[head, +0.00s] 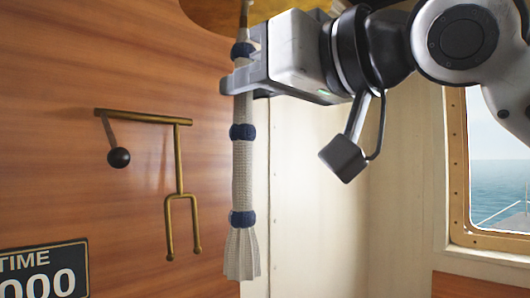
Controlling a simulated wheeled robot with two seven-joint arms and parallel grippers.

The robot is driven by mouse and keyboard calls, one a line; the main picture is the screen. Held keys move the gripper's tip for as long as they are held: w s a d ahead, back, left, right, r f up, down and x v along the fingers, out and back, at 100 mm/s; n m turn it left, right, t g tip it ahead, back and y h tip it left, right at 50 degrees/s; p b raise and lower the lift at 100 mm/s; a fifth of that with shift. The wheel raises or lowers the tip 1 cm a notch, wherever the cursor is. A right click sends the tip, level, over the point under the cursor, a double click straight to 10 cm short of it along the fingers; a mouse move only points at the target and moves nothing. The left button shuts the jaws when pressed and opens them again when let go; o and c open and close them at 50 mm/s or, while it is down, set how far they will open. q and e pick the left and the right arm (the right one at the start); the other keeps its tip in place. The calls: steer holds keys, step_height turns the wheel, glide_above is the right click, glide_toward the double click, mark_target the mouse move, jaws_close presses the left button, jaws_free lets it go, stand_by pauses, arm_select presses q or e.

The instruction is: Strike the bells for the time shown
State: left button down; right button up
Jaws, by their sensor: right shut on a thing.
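A woven white bell rope (243,170) with dark blue bands and a frayed tassel hangs in the middle of the head view. My right gripper (240,76) is shut on the rope near its top, just below the upper blue band. The brass bell (215,12) shows only as its lower edge at the top of the view; the rest is cut off. The time sign (42,272) is at the lower left, black with white characters. I read "TIME" and "000" on it, but its left part is outside the view. My left gripper is not in view.
A brass bracket with a fork (180,180) and a black ball on a short arm (118,157) stand out from the wooden wall (60,70), left of the rope. A window (495,180) onto the sea is at the right. Space below my right arm is clear.

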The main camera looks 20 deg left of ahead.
steer(key=s, duration=0.1)
steer(key=s+a, duration=0.1)
steer(key=s+r, duration=0.1)
steer(key=s, duration=0.1)
steer(key=shift+a, duration=0.2)
steer(key=shift+w, duration=0.15)
steer(key=w+d+f+p, duration=0.1)
steer(key=w+d, duration=0.1)
steer(key=w, duration=0.3)
steer(key=shift+w, duration=0.4)
steer(key=shift+d, duration=0.1)
steer(key=shift+f, duration=0.15)
steer(key=o, duration=1)
